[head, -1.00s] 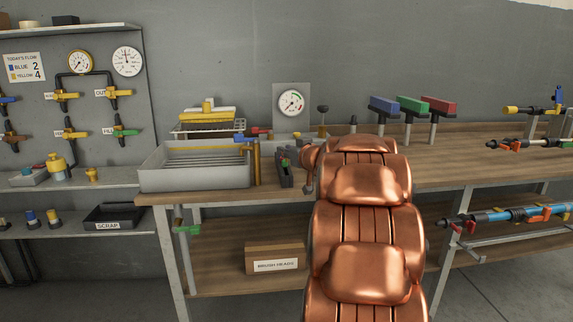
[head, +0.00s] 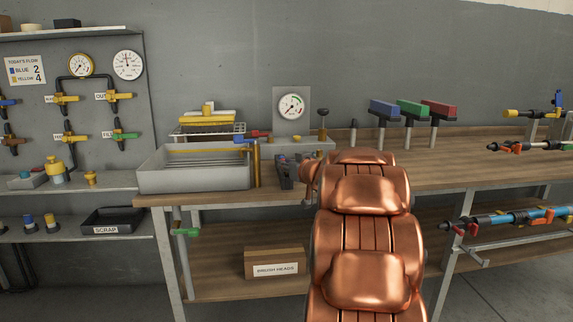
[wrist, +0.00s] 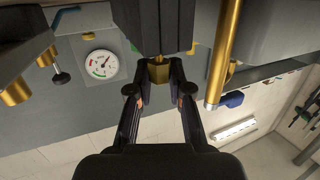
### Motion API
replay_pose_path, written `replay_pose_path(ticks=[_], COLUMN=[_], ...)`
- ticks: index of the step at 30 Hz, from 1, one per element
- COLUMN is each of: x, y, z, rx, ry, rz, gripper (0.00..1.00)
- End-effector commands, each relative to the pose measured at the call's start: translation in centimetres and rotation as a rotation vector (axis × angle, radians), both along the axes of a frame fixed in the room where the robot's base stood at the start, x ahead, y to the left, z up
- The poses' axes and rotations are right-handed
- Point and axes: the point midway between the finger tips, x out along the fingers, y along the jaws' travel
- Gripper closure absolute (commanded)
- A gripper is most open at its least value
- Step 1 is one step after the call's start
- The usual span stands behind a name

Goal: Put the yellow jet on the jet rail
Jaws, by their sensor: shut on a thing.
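In the wrist view my gripper (wrist: 160,88) is shut on a small brass-yellow piece with flat sides, which I take to be the yellow jet (wrist: 158,71). A dark block stands directly beyond the piece in the picture, and I cannot tell whether they touch. In the head view my dark gripper (head: 285,172) is small, just left of my copper arm, in front of the grey gauge unit on the bench. The held piece cannot be made out there. I cannot pick out the jet rail with certainty.
A brass pipe (wrist: 223,55) is close to the right of my gripper in the wrist view. A grey tray (head: 195,176) stands left of it on the bench. The gauge (head: 291,105) is behind. Blue, green and red blocks (head: 411,108) stand on posts to the right.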

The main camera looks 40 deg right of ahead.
Motion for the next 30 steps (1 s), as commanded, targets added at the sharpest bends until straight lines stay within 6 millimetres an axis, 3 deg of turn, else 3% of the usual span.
replay_pose_path(ticks=[10,11,18,30], x=[0.01,0.01,0.0,-0.01], y=[0.01,0.01,0.0,-0.01], z=[-0.63,-0.63,-0.65,-0.28], rx=[0.0,0.0,0.0,-0.001], ry=[-0.001,-0.001,0.0,0.0], rz=[0.0,0.0,0.0,0.0], gripper=[0.98,0.8,0.56,0.56])
